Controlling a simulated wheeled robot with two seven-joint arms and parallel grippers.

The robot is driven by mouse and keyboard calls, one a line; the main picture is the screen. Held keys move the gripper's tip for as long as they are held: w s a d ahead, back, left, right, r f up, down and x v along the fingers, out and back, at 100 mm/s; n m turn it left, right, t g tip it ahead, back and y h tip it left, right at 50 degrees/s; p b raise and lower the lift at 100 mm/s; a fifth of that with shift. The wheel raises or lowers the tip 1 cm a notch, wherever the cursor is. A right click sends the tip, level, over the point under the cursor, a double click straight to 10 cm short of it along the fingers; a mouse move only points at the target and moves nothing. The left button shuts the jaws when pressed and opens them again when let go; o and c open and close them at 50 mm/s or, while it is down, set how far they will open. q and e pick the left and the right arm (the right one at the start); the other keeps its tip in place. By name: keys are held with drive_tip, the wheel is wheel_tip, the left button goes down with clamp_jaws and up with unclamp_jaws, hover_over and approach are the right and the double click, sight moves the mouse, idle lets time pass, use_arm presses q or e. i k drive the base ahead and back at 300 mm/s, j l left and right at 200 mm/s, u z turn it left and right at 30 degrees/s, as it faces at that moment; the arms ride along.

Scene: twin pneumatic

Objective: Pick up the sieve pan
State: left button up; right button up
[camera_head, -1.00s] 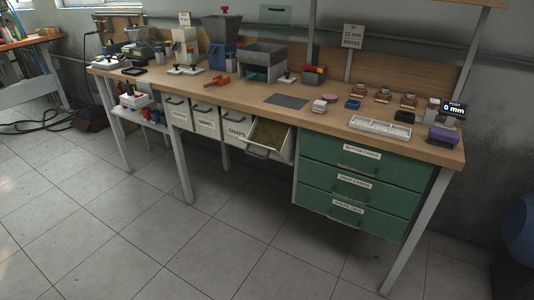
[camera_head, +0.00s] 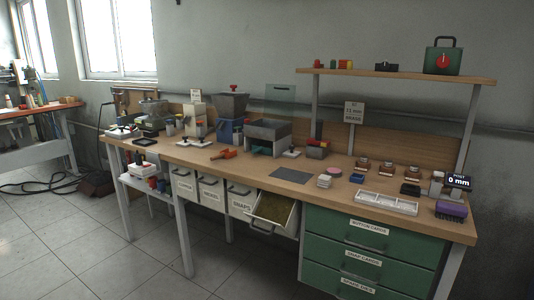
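A grey, square, open-topped pan (camera_head: 269,130) stands toward the back of the workbench, right of the blue hopper machine. It looks like the sieve pan, but I cannot see a mesh from here. A dark green front shows below it, and the pan seems to rest on a raised stand or box. Its inside is mostly hidden by its near wall. Neither of my grippers shows in this view.
The wooden workbench (camera_head: 215,163) carries a blue hopper machine (camera_head: 232,108), an orange tool (camera_head: 224,154), a dark mat (camera_head: 291,174) and a white tray (camera_head: 387,202). An open drawer (camera_head: 273,209) sticks out in front.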

sight(263, 149)
drive_tip(key=i+j+z, duration=0.15)
drive_tip(key=i+j, duration=0.25)
drive_tip(key=i, duration=0.25)
drive_tip(key=i+j+z, duration=0.2)
drive_tip(key=i+j, duration=0.25)
drive_tip(key=i, duration=0.2)
